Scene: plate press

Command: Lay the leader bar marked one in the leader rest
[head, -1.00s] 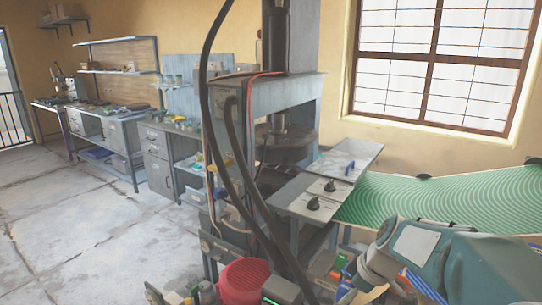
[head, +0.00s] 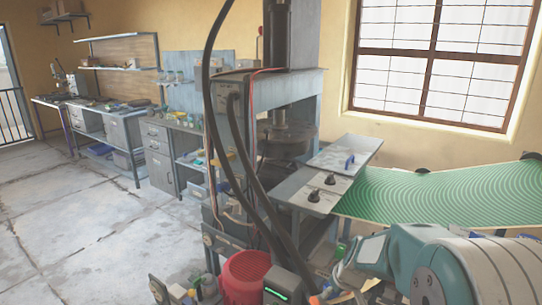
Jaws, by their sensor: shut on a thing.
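My arm's teal and white links fill the lower right of the head view. My gripper cannot be made out; the arm's end is hidden by the links or lost among the clutter below them. I cannot pick out the leader bar marked one, nor tell which part is the leader rest. A grey press (head: 292,140) stands at the centre. A grey shelf (head: 357,150) with a small blue item (head: 349,162) juts from its right side. Pale panels with two black knobs (head: 314,196) lie in front of that shelf.
A green patterned sheet (head: 440,195) stretches right of the press. Dark hoses (head: 240,150) hang in front of it. A red ribbed tub (head: 245,273) and a dark box with a green light (head: 280,293) stand below. Open floor (head: 90,215) lies left.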

